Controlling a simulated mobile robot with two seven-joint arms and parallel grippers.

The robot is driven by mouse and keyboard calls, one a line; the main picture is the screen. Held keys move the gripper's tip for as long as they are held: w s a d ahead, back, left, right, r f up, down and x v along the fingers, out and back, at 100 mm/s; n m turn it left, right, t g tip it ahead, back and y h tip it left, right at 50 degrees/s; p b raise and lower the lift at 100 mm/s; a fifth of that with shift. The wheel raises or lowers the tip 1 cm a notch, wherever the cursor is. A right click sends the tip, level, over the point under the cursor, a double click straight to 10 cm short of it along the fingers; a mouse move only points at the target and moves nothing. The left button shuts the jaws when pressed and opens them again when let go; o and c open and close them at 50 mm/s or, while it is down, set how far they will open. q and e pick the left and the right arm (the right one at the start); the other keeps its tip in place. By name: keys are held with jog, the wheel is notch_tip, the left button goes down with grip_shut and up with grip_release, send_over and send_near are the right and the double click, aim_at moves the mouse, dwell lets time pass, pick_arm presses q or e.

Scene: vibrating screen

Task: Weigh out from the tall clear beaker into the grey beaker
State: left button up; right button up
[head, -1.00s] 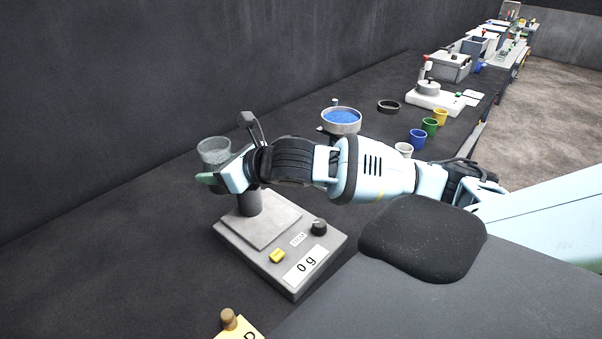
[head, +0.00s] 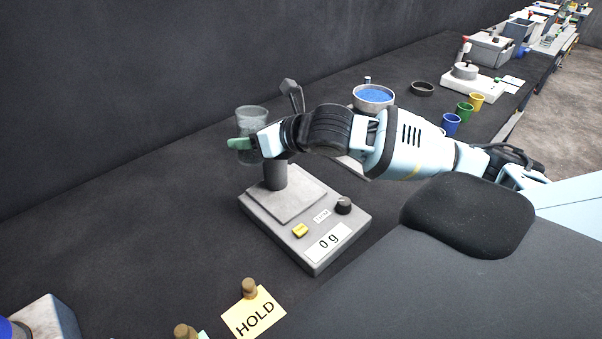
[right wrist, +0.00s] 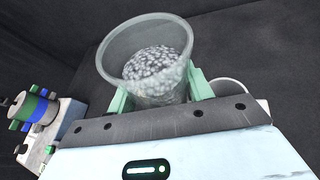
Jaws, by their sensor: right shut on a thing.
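The tall clear beaker (head: 252,115) is held in the air at the far left side of the scale. It looks roughly upright, and the right wrist view shows grey granules inside the clear beaker (right wrist: 145,35). My right gripper (head: 250,145) is shut on it, with pale green fingers on both sides. The grey beaker (head: 275,177) stands on the scale (head: 325,215), just below my right gripper, which hides its top. A pale round rim (right wrist: 228,86) shows behind the right finger in the right wrist view. The scale display reads 0 g. My left gripper is out of view.
A yellow HOLD card (head: 255,315) with a brown peg lies in front of the scale. A round sieve with blue contents (head: 373,97), a dark ring (head: 423,89) and small blue, green and yellow cups (head: 465,112) stand behind my right arm. The bench left of the scale is clear.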

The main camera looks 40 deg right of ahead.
jog(key=shift+w+d+r+m+y, duration=0.15)
jog(key=shift+d+m+y, duration=0.35)
jog(key=shift+m, duration=0.1)
jog(key=shift+w+d+m+y+b, duration=0.1)
jog(key=shift+d+m+y+b, duration=0.2)
jog(key=shift+m+y, duration=0.3)
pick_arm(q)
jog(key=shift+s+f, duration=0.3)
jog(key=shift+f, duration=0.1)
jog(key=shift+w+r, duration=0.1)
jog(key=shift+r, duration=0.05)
pick_arm(e)
jog(key=shift+a, duration=0.1)
jog(key=shift+a+f+m+b, duration=0.15)
jog(key=shift+f+m+b, duration=0.4)
jog(key=shift+f, duration=0.6)
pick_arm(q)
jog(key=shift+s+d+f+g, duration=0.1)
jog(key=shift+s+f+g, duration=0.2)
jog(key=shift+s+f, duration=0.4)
pick_arm(e)
jog(key=shift+r, duration=0.1)
